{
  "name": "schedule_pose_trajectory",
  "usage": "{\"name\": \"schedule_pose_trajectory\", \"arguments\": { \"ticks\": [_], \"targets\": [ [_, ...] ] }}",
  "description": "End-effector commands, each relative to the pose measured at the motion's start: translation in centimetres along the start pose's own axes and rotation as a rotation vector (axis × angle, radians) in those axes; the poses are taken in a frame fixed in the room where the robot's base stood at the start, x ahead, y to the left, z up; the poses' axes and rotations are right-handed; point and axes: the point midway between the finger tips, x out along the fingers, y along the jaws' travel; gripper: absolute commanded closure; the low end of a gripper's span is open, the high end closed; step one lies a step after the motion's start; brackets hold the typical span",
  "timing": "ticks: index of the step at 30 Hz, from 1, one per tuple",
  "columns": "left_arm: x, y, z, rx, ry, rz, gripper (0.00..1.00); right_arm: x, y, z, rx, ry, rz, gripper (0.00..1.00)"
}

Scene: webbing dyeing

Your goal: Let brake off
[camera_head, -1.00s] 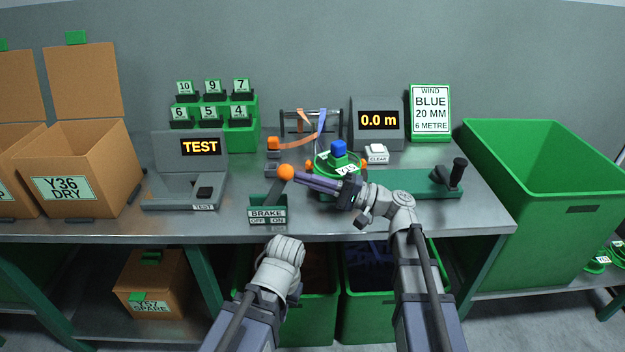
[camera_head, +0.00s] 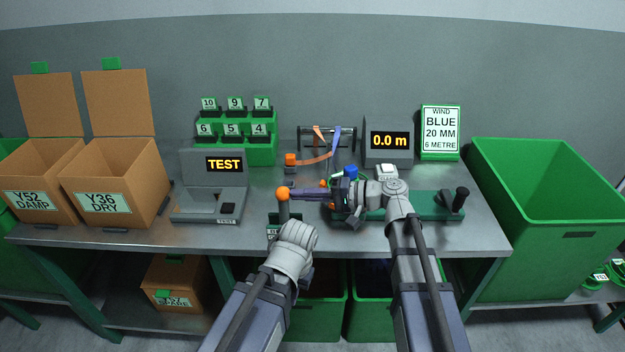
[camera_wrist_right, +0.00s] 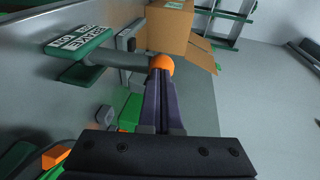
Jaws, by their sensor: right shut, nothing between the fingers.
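The brake lever has an orange ball knob (camera_head: 282,194) on a grey stem that stands roughly upright in the head view. Its green base (camera_head: 272,221) is mostly behind my left arm, so the OFF and ON marks are hidden there. The right wrist view shows the knob (camera_wrist_right: 161,64), the stem (camera_wrist_right: 126,61) and the BRAKE label (camera_wrist_right: 80,39). My right gripper (camera_head: 292,194) is shut and empty, its tips at the right side of the knob, seemingly touching it. My left arm shows at the bottom, but its gripper fingers do not.
The winder's green plate and black crank handle (camera_head: 461,198) lie right of the brake, partly behind my right arm. A grey TEST unit (camera_head: 212,184) stands to the left. The length display (camera_head: 389,141) reads 0.0 m. A green bin (camera_head: 545,250) stands right of the table (camera_head: 478,240).

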Motion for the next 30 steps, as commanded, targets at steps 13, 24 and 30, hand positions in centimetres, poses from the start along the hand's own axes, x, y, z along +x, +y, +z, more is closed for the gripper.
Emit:
{"name": "schedule_pose_trajectory", "arguments": {
  "ticks": [13, 24, 30],
  "targets": [
    [-8.2, -0.8, 0.5, -0.001, 0.000, 0.000, 1.00, 4.0, -2.3, 0.8, -0.065, -0.002, 0.328, 1.00],
    [-8.2, -0.8, 0.5, -0.001, 0.000, 0.000, 1.00, 5.8, -2.0, 1.1, -0.071, 0.000, 0.360, 1.00],
    [-8.2, -0.8, 0.5, -0.001, 0.000, 0.000, 1.00, 6.2, -2.1, 1.2, -0.070, -0.002, 0.359, 1.00]
  ]
}}
